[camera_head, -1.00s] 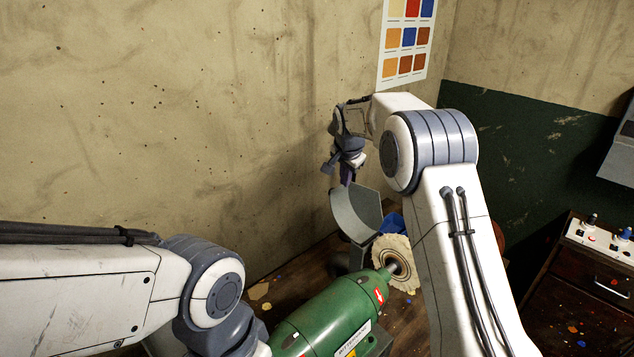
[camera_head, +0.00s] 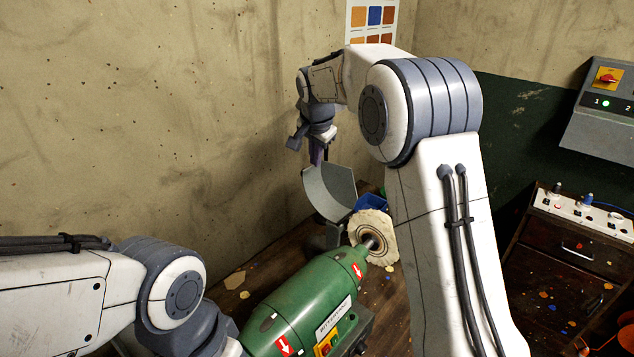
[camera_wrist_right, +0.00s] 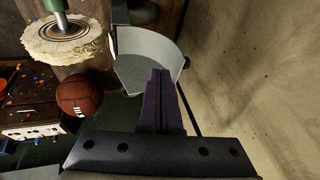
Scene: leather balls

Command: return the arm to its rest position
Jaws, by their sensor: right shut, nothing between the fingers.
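My right arm (camera_head: 425,110) rises from the lower right and bends over to the left in the head view. Its gripper (camera_head: 316,160) points down above a grey curved guard. In the right wrist view the purple fingers of the right gripper (camera_wrist_right: 159,75) are together, with nothing between them, and lie across the view of the guard. My left arm (camera_head: 150,285) comes in from the lower left in the head view. Its gripper is outside the frame.
A green buffing machine (camera_head: 310,300) with a pale cloth wheel (camera_head: 374,228) stands below, beside the grey guard (camera_head: 328,190). A brown leather ball (camera_wrist_right: 79,95) shows in the wrist view. A control cabinet (camera_head: 580,240) stands at right. A wall lies behind the right gripper.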

